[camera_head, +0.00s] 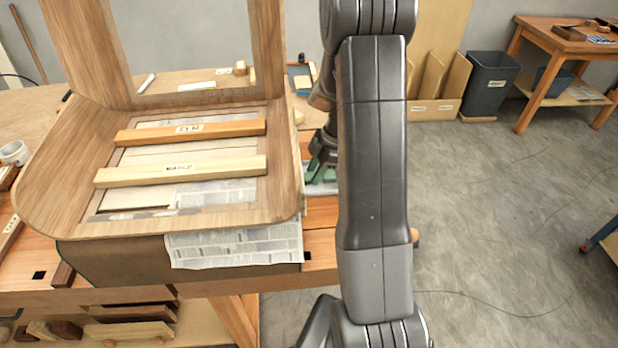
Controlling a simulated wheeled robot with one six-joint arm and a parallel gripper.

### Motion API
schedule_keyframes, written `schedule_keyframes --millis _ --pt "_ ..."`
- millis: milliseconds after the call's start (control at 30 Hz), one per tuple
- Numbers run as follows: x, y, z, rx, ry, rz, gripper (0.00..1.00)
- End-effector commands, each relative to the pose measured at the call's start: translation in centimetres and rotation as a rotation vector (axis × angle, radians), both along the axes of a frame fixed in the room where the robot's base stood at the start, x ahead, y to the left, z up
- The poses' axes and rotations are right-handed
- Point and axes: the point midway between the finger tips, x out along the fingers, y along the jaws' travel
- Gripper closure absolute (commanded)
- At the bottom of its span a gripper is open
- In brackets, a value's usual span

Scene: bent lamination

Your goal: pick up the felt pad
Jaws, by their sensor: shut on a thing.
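My gripper (320,166) is at the right side of the bent wooden lamination (38,190), partly hidden behind my own arm. It points down and is shut on a small green piece (317,171), which looks like the felt pad. Only a sliver of the green piece shows between the lamination's edge and my arm. I cannot tell whether it touches the bench below.
Two wooden battens (190,131) lie across the lamination. A blue tray (301,78) lies behind. A grey bin (488,85) and a side table (570,45) stand beyond open floor.

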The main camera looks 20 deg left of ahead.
Motion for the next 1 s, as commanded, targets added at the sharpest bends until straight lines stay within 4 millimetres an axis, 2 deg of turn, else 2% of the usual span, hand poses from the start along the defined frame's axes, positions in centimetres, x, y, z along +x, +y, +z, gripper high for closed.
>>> schedule_keyframes --millis 333,533,667,1000 --pt "0.0 0.0 0.4 0.001 -0.002 0.0 0.9" --pt "0.1 0.1 2.5 0.003 -0.003 0.0 0.9" --pt "0.1 0.1 5.3 0.004 -0.007 0.001 0.9" --pt "0.1 0.0 14.4 0.004 -0.006 0.001 0.9"
